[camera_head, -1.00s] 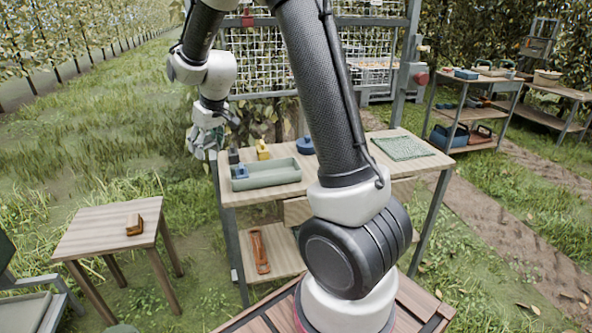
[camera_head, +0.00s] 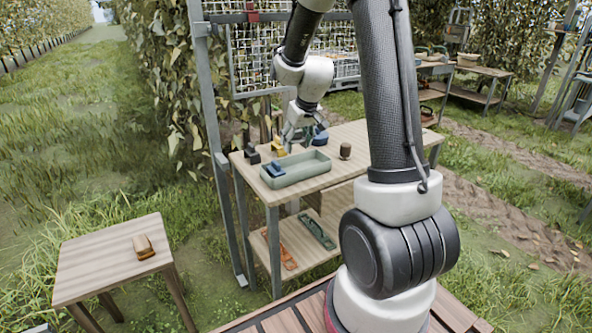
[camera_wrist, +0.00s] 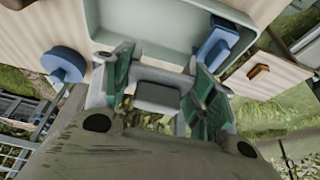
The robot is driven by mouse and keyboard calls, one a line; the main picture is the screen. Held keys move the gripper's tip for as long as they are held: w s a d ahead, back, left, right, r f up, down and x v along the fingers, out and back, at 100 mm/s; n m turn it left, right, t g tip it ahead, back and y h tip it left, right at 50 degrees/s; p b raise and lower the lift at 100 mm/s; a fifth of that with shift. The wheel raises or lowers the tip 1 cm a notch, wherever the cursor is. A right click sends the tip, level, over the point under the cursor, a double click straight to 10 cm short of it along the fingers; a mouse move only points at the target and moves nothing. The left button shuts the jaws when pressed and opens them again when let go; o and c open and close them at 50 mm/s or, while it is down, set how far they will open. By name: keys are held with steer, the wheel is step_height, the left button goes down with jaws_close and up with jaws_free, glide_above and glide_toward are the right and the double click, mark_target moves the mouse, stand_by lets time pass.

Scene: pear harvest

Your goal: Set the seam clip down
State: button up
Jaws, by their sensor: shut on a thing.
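My gripper (camera_head: 298,138) is above the far side of the green tray (camera_head: 318,174) on the wooden workbench, fingers pointing down. In the wrist view, the green-padded fingers (camera_wrist: 163,80) are shut on a grey piece with a dark block (camera_wrist: 158,97) between them, which I take for the seam clip. Its full shape is hidden, and it is too small to make out in the head view. The tray wall (camera_wrist: 150,48) shows just beyond the fingers. I cannot tell whether the clip touches anything.
A blue block (camera_head: 273,170) lies in the tray's left end. Black (camera_head: 252,155) and yellow (camera_head: 278,148) items stand behind the tray, and a blue round item (camera_head: 320,136) and a brown one (camera_head: 346,150) farther right. A small table (camera_head: 100,255) holds a brown block (camera_head: 145,247).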

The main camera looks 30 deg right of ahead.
step_height(320, 180, down, 8)
steer(key=shift+f, duration=0.2)
steer(key=shift+f, duration=0.1)
steer(key=o, duration=0.6)
steer(key=s+a+r, duration=0.2)
steer(key=s+r, duration=0.6)
steer(key=r, duration=0.2)
steer(key=s+a+r, duration=0.2)
steer(key=s+r, duration=0.5)
steer(key=r, duration=0.4)
steer(key=s+r, duration=0.1)
steer(key=s, duration=0.4)
steer(key=s+a+r, duration=0.1)
steer(key=s, duration=1)
steer(key=shift+a+r, duration=0.4)
